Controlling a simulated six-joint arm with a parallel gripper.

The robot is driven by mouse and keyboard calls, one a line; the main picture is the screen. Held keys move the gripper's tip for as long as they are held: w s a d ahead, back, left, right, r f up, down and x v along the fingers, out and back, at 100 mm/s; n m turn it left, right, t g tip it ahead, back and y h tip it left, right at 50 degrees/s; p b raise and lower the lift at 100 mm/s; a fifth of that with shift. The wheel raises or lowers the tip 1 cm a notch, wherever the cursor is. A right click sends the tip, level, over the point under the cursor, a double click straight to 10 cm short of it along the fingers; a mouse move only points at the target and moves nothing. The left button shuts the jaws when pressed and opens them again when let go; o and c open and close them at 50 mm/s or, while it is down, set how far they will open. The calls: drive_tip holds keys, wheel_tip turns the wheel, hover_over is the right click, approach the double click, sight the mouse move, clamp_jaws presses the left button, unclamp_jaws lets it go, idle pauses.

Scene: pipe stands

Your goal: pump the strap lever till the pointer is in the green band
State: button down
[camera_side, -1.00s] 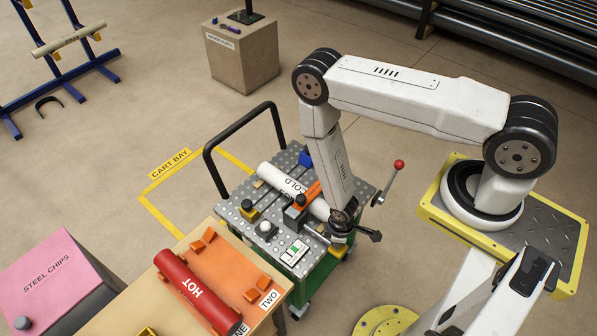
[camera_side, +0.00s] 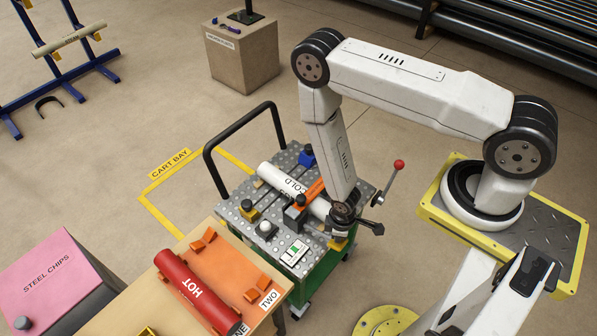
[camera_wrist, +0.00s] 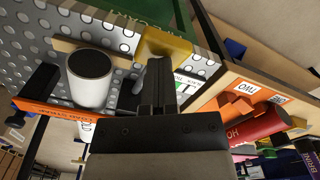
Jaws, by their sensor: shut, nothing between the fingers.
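The white pipe marked COLD (camera_side: 283,180) lies across the perforated cart top (camera_side: 238,186), under an orange strap (camera_side: 311,191). In the wrist view the pipe's dark open end (camera_wrist: 89,64) and the orange strap part (camera_wrist: 60,113) show left of my fingers. A small white gauge plate with a green patch (camera_side: 295,251) is on the cart's near side; its pointer is too small to read. My gripper (camera_wrist: 158,68) is shut and empty, its tips close to a yellow block (camera_wrist: 165,46). A grey rod shows beside the fingers; I cannot tell whether they touch the strap lever.
A red pipe marked HOT (camera_side: 196,290) lies on the orange-topped table (camera_side: 230,262) in front of the cart. A red-knobbed lever (camera_side: 398,165) rises at the cart's right. A black cart handle (camera_side: 240,140) stands behind.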

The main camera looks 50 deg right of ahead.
drive_tip(key=shift+r, duration=1.9)
drive_tip(key=shift+f, duration=0.2)
drive_tip(key=shift+f, duration=3.5)
drive_tip(key=shift+s+r, duration=0.1)
drive_tip(key=shift+r, duration=3.6)
drive_tip(key=shift+f, duration=0.1)
